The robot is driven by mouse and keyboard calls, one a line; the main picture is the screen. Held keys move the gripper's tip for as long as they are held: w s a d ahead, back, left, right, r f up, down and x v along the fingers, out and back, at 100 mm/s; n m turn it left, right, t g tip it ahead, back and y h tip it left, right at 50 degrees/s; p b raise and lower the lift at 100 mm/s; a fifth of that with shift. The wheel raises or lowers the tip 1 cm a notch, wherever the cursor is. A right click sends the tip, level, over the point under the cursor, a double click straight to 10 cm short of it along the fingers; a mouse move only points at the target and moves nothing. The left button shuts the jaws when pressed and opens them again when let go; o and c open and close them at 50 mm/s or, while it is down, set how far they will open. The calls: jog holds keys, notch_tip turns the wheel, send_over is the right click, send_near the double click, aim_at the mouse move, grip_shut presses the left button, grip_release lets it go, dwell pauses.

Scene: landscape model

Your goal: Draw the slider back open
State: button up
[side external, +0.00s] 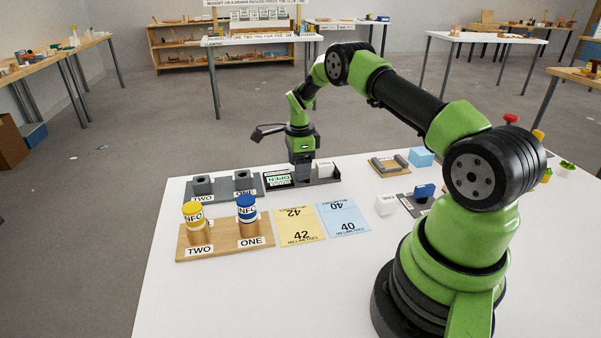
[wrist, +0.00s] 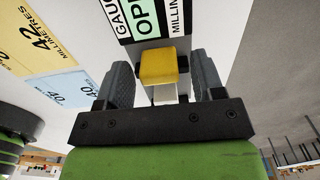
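The slider gauge is a dark rail (side external: 313,183) on the table. It has a green label reading OPEN (side external: 279,179), which also shows at the top of the wrist view (wrist: 146,17). A white block (side external: 325,170) stands towards its right end. My gripper (side external: 302,174) points down over the middle of the rail. In the wrist view, a yellow block (wrist: 158,66) sits between the two fingers of my gripper (wrist: 162,80), with a narrow gap on each side. A pale part shows below it. The side external view hides the yellow block behind my gripper.
A wooden stand (side external: 222,247) holds yellow (side external: 193,215) and blue (side external: 246,208) capped cylinders. Yellow (side external: 299,227) and blue (side external: 342,218) millimetre cards lie in front of the rail. A grey two-post holder (side external: 222,193) is left of it; a wooden tray (side external: 389,167) is right.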

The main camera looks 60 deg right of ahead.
jog(key=shift+r, duration=3.15)
